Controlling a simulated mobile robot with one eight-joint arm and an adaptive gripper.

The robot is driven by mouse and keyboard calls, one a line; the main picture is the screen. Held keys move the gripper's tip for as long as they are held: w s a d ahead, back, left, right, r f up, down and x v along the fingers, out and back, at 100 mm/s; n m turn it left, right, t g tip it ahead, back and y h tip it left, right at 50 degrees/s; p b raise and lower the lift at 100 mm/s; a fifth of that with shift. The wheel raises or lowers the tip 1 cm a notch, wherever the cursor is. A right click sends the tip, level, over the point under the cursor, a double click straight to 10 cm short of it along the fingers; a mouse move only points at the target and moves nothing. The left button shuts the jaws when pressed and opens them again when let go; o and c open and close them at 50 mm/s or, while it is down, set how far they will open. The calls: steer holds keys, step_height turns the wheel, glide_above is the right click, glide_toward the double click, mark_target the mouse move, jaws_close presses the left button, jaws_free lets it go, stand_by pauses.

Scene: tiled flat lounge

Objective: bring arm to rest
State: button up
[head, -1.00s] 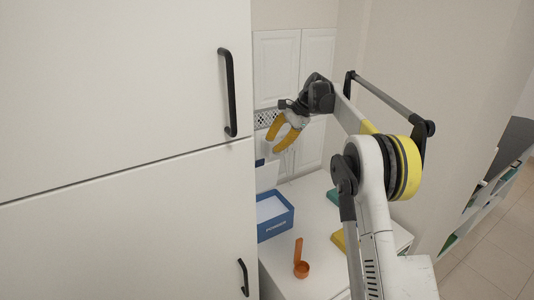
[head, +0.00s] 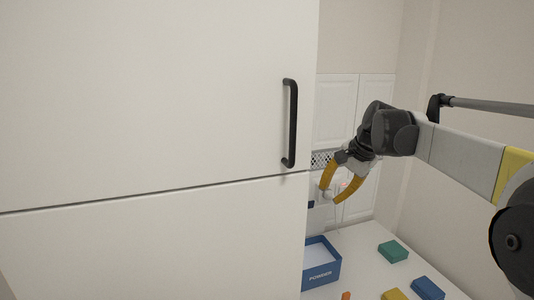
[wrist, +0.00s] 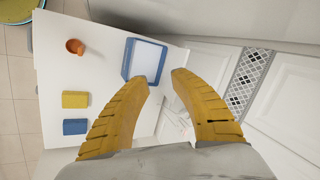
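My gripper (head: 330,198) hangs in the air above the white counter, its two yellow fingers pointing down. In the wrist view the fingertips (wrist: 160,78) are apart, with nothing between them. My arm reaches in from the right in the head view, with the wrist bent down. A blue box (head: 322,277) labelled POWDER, with a white inside, stands on the counter below the gripper; it also shows beyond the fingertips in the wrist view (wrist: 129,60). An orange scoop (wrist: 75,46) lies near the box and is mostly cut off in the head view.
A tall white cabinet (head: 140,100) with a black handle (head: 291,125) fills the left, close to the gripper. Green (head: 393,251), blue (head: 428,288) and yellow (head: 394,294) blocks lie on the counter (head: 365,265). White panels and a wall stand behind.

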steer(key=s+a+f+n+t+h+b, duration=0.1)
steer(key=s+f+n+b, duration=0.15)
steer(key=s, duration=0.65)
steer(key=s+f+n+h+b, duration=0.1)
steer(key=s+f+n, duration=0.15)
steer(key=s, duration=0.55)
steer(key=s+f+n+t+h+b, duration=0.1)
steer(key=s+f+n+t+b, duration=0.1)
steer(key=s+f, duration=1.1)
steer(key=s+d+n+b, duration=0.1)
steer(key=s+n, duration=0.1)
steer(key=shift+s+f+b, duration=0.3)
steer(key=shift+f+b, duration=0.05)
